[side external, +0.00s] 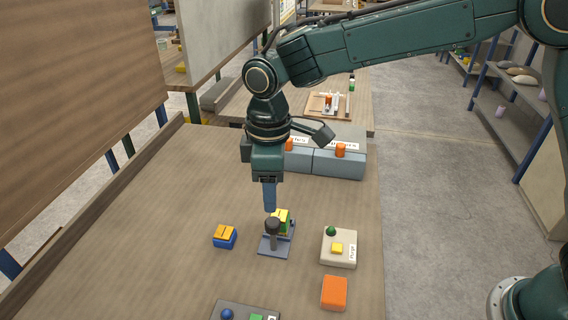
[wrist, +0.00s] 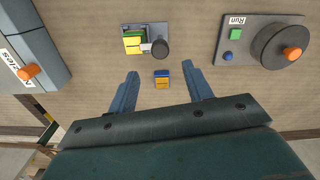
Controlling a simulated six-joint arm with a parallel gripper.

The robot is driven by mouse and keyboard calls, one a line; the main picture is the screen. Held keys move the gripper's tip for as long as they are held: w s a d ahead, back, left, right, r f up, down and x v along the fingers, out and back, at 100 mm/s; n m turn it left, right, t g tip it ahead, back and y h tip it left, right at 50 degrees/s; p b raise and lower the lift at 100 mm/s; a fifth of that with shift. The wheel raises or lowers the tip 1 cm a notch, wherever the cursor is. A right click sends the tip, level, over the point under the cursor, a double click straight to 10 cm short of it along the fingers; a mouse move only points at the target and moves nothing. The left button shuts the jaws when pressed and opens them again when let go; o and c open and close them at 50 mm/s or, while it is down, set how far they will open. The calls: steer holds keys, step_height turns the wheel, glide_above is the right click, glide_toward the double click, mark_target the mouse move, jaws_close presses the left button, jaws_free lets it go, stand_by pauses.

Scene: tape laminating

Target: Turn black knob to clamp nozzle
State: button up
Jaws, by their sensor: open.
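The black knob (side external: 272,224) stands upright at the near side of a blue-grey clamp fixture (side external: 270,252) on the table. A yellow and green block (side external: 283,219), perhaps the nozzle, sits on the fixture behind the knob. In the wrist view the knob (wrist: 159,49) is round and dark, beside the yellow and green block (wrist: 134,43). My gripper (side external: 270,210) points down near the knob; the side view does not show the gap between them clearly. In the wrist view its two fingers (wrist: 161,68) are spread and empty, with the knob beyond their tips.
A small blue block with an orange-yellow top (side external: 225,236) lies left of the fixture. A white Purge box (side external: 345,260) and an orange block (side external: 334,292) are to the right. Grey bins (side external: 338,164) with orange knobs stand behind. A Run unit (wrist: 240,58) shows in the wrist view.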

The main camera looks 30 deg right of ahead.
steer(key=shift+r, duration=2.95)
steer(key=s+d+r+m+t, duration=0.15)
steer(key=s+d+r, duration=0.25)
steer(key=d, duration=0.4)
steer(key=s+d+r+m+t, duration=0.1)
steer(key=s+d+r+m, duration=0.3)
steer(key=d, duration=0.4)
steer(key=s+d+f+m+t, duration=0.1)
steer(key=s+d+m, duration=0.1)
steer(key=s+d, duration=0.3)
steer(key=s+d+f+m+t, duration=0.2)
steer(key=s+d, duration=0.3)
steer(key=s, duration=0.6)
steer(key=shift+s+d+f+m, duration=0.15)
steer(key=shift+d+f+m, duration=0.05)
steer(key=shift+m, duration=0.55)
